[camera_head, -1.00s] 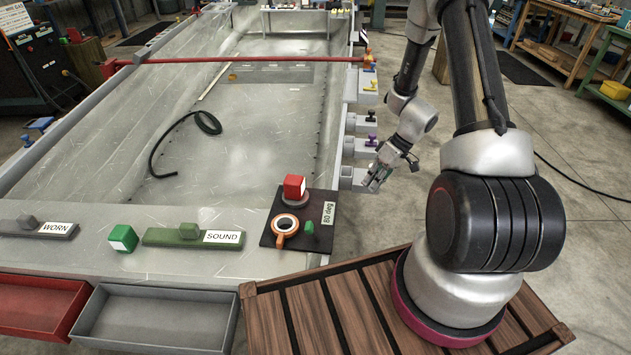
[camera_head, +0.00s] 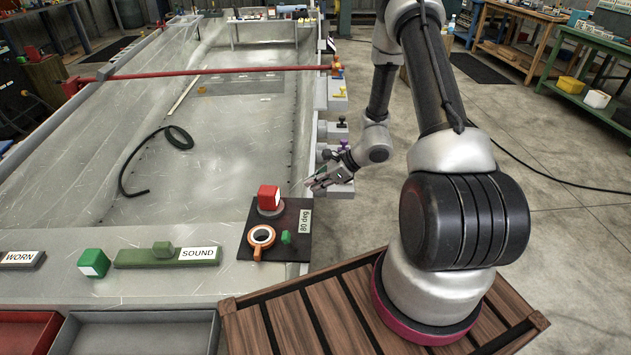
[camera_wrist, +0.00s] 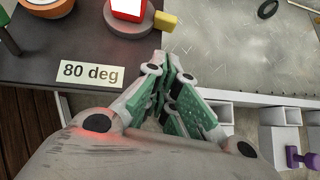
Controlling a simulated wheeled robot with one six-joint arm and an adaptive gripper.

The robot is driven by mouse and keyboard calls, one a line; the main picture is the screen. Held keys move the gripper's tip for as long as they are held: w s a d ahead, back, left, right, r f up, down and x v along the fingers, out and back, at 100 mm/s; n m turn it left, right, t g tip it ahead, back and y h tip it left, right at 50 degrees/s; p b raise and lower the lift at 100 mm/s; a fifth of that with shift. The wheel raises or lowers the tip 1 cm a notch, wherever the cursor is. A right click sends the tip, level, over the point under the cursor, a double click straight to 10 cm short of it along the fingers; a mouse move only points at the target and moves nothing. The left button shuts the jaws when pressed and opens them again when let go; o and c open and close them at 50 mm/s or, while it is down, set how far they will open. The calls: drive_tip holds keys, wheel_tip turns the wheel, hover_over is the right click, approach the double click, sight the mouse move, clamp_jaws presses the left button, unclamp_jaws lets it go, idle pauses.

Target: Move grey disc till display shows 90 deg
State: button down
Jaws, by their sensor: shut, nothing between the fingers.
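The grey disc (camera_head: 270,209) sits on a dark panel (camera_head: 296,247) at the hull's near right corner, with a red block (camera_head: 269,196) on top. In the wrist view the disc (camera_wrist: 128,27) shows at the top, with a yellow tab (camera_wrist: 166,21) at its right edge. The display (camera_head: 305,221) reads 80 deg, and it also reads so in the wrist view (camera_wrist: 90,74). My gripper (camera_head: 311,183) is shut and empty, beyond the panel's right side. In the wrist view its fingertips (camera_wrist: 166,60) are below and right of the disc, apart from it.
On the panel are an orange-rimmed round part (camera_head: 261,235) and a small green knob (camera_head: 286,238). A green block (camera_head: 93,262) and the SOUND plate (camera_head: 167,256) lie to the left. Grey brackets (camera_head: 335,152) line the hull's right side. A red bar (camera_head: 220,71) crosses the hull.

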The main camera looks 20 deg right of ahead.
sight(302, 199)
drive_tip(key=x, duration=0.6)
drive_tip(key=a, duration=0.1)
drive_tip(key=w+a, duration=0.1)
drive_tip(key=shift+w+a, duration=0.6)
drive_tip(key=shift+a, duration=0.1)
drive_tip(key=shift+w+a, duration=0.25)
drive_tip(key=shift+a, duration=0.05)
drive_tip(key=shift+w+a, duration=0.25)
drive_tip(key=shift+w, duration=0.15)
drive_tip(key=v, duration=1.2)
